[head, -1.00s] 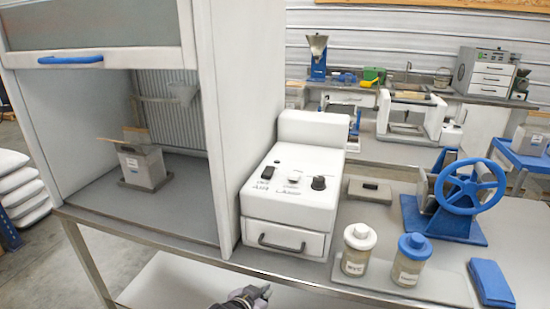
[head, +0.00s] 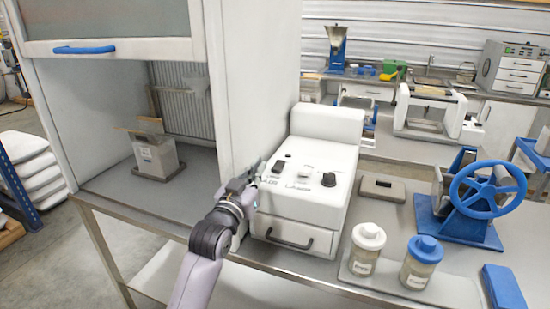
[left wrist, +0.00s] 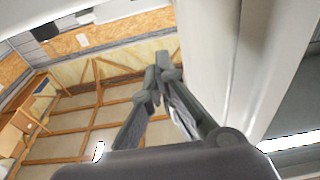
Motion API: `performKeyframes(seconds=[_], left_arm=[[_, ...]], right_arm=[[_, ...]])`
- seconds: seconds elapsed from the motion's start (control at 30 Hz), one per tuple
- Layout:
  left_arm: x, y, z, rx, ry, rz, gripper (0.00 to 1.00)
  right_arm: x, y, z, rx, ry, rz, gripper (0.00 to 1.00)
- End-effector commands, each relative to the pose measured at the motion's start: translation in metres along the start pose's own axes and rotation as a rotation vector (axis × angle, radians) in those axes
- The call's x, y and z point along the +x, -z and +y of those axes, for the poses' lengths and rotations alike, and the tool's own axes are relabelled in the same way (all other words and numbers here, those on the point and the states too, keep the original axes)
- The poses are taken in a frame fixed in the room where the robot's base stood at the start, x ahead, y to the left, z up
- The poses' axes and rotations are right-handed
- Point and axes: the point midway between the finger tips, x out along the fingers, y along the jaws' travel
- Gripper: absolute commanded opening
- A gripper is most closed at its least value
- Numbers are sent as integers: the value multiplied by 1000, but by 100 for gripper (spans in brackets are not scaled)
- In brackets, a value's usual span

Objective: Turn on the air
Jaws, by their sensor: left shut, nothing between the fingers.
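The white control box (head: 310,205) stands on the bench beside the hood, with a handled drawer in its front. Its sloped top carries a black rocker switch (head: 278,167) at the left, over partly hidden lettering, a small light button in the middle and a black knob (head: 328,179) at the right. My left gripper (head: 256,178) is at the box's left top edge, close to the rocker switch; I cannot tell whether it touches. In the left wrist view its fingers (left wrist: 160,80) are together and empty. My right gripper is not in view.
The hood's white side wall (head: 250,90) rises just left of and behind my left gripper. Two jars, white-lidded (head: 367,250) and blue-lidded (head: 421,262), stand right of the box. A blue handwheel device (head: 475,200) is farther right.

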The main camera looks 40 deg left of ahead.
Motion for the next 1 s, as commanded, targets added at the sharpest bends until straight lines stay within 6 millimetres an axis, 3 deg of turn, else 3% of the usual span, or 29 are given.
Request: performKeyframes(seconds=[0.17, 0.67, 0.8, 1.0], left_arm=[[14, 1, 0, -1, -1, -1, 0], [103, 2, 0, 0, 0, -1, 0], [106, -24, 1, -1, -1, -7, 0], [109, -38, 0, 0, 0, -3, 0]], right_arm=[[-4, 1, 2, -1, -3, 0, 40], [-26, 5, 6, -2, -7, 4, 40], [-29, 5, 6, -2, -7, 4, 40], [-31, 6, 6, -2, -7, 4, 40]])
